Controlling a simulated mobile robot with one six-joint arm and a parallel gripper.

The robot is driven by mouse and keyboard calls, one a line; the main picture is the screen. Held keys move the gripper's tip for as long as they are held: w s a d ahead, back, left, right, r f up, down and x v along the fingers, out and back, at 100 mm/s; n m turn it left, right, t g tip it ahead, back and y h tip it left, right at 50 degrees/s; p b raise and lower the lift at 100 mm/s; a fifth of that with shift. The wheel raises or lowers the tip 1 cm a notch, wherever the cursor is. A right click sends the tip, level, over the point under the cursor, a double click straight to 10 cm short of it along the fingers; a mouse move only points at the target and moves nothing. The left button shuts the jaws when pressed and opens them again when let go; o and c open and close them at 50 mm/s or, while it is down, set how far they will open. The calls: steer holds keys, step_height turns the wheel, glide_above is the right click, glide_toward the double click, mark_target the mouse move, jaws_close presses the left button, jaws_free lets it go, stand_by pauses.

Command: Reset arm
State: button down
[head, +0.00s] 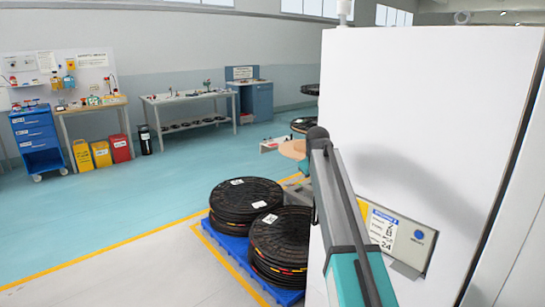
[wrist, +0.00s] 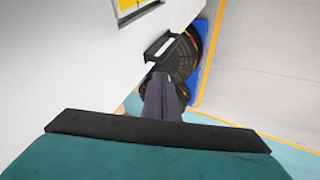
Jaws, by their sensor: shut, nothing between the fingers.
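My gripper (wrist: 164,92) shows in the wrist view as dark tapered fingers beyond a teal housing with a black edge. The fingers are together with nothing between them. They point down alongside a white cabinet face, with reel stacks below and beyond. In the head view my grey and teal arm rises in front of the white cabinet (head: 425,110). My gripper cannot be made out there.
Black reels are stacked on a blue pallet (head: 232,253) left of the cabinet. A sign panel (head: 398,240) is on the cabinet's lower front. Workbenches (head: 190,97) and a blue drawer cart (head: 37,140) stand along the far wall. The floor at left is clear.

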steer(key=s+a+f+g, duration=0.15)
steer(key=s+f, duration=0.25)
steer(key=f, duration=0.8)
steer(key=s+f+g, duration=0.2)
steer(key=s+f, duration=0.2)
steer(key=f, duration=0.8)
steer(key=s+a+f+g, duration=0.1)
steer(key=s+f, duration=0.4)
steer(key=f, duration=0.8)
steer(key=s+a+f+m+g+y, duration=0.1)
steer(key=s+a+f+g, duration=0.1)
steer(key=s+f, duration=1.1)
steer(key=s+a+f+g, duration=0.1)
steer(key=s+f+g, duration=0.2)
steer(key=s+f, duration=1)
steer(key=s+a+m+g, duration=0.1)
steer(key=s+m, duration=0.1)
steer(key=s, duration=1)
steer(key=s+a+m+g+y, duration=0.1)
steer(key=s+m, duration=0.1)
steer(key=s, duration=1.1)
steer(key=shift+a+r+m, duration=0.15)
steer(key=shift+m, duration=0.15)
steer(key=shift+s+g, duration=0.1)
steer(key=shift+g, duration=0.15)
